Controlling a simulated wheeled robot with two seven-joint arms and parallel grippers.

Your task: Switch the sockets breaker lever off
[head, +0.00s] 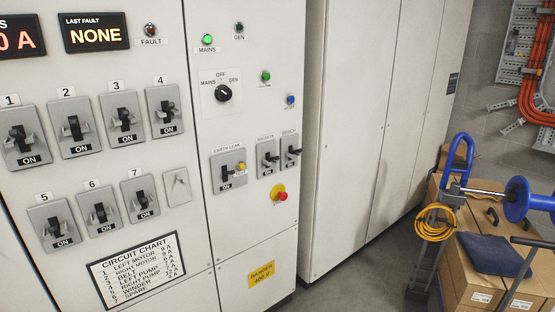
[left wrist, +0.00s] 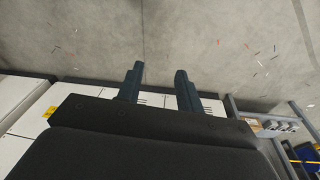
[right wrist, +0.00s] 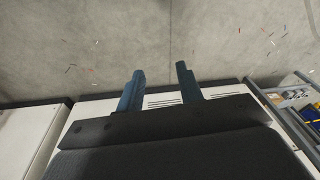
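The sockets breaker (head: 267,158) is the middle of three small breakers on the right part of the white cabinet front in the head view. Its small label above reads roughly SOCKETS. Its black lever sits over an ON plate. The earth leak breaker (head: 228,170) is to its left and the bench breaker (head: 290,152) to its right. My left gripper (left wrist: 158,80) is open and empty in the left wrist view, with bare floor beyond the fingers. My right gripper (right wrist: 160,80) is open and empty in the right wrist view. Neither gripper shows in the head view.
Numbered breakers (head: 73,130) fill the left cabinet panel. A selector knob (head: 223,93) sits above the sockets breaker and a red stop button (head: 281,196) below it. Cardboard boxes (head: 470,265) with a blue-handled tool stand at the right. Grey floor lies between.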

